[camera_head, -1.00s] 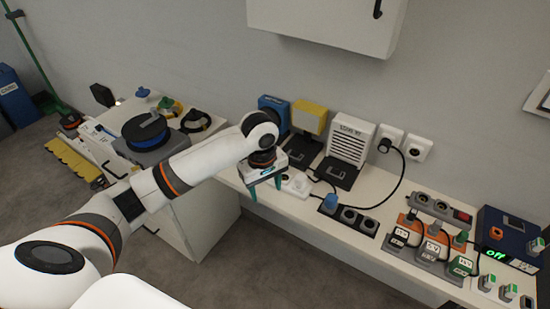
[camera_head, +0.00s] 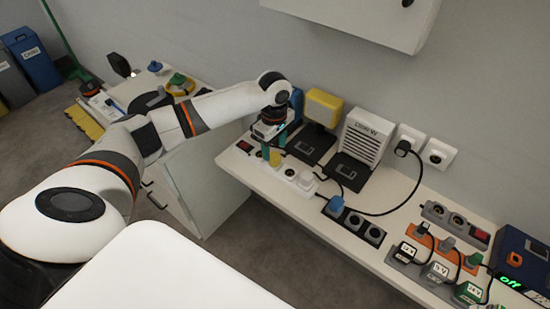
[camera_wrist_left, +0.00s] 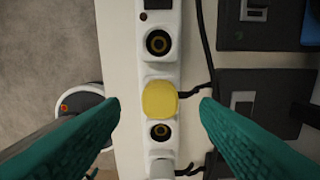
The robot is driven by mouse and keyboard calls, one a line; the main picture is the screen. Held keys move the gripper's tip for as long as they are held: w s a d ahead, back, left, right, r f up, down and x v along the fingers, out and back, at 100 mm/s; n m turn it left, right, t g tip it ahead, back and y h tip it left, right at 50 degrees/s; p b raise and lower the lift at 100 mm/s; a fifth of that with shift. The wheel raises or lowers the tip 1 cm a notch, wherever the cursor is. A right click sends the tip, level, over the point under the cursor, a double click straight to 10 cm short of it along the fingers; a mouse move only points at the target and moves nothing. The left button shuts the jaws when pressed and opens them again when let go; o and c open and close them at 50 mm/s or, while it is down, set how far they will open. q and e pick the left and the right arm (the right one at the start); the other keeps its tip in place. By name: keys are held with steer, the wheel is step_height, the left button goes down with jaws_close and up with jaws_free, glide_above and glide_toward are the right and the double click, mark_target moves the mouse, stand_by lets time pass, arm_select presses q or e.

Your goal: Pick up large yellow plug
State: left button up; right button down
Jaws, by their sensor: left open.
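The yellow plug (camera_wrist_left: 160,98) sits in a white power strip (camera_wrist_left: 162,70), between two empty round sockets, in the left wrist view. It also shows in the head view (camera_head: 275,158), partly hidden by my gripper. My left gripper (camera_wrist_left: 160,108) is open. Its teal fingers are on either side of the plug in the wrist view, apart from it, with clear gaps. In the head view my left gripper (camera_head: 273,151) points down over the strip. My right gripper is not in view.
Black floppy-disk-marked stands (camera_head: 311,144) are behind the strip, one bearing a yellow box (camera_head: 323,106). A blue plug (camera_head: 336,204) sits in a black socket strip (camera_head: 372,235) to the right. Black cables run along the bench. The bench's front edge is close to the strip.

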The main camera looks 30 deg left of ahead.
mark_target(275, 155)
arm_select(q)
step_height(275, 155, down, 4)
steer(key=shift+r, duration=0.15)
steer(key=shift+f, duration=0.25)
steer(key=shift+c, duration=0.6)
jaws_close()
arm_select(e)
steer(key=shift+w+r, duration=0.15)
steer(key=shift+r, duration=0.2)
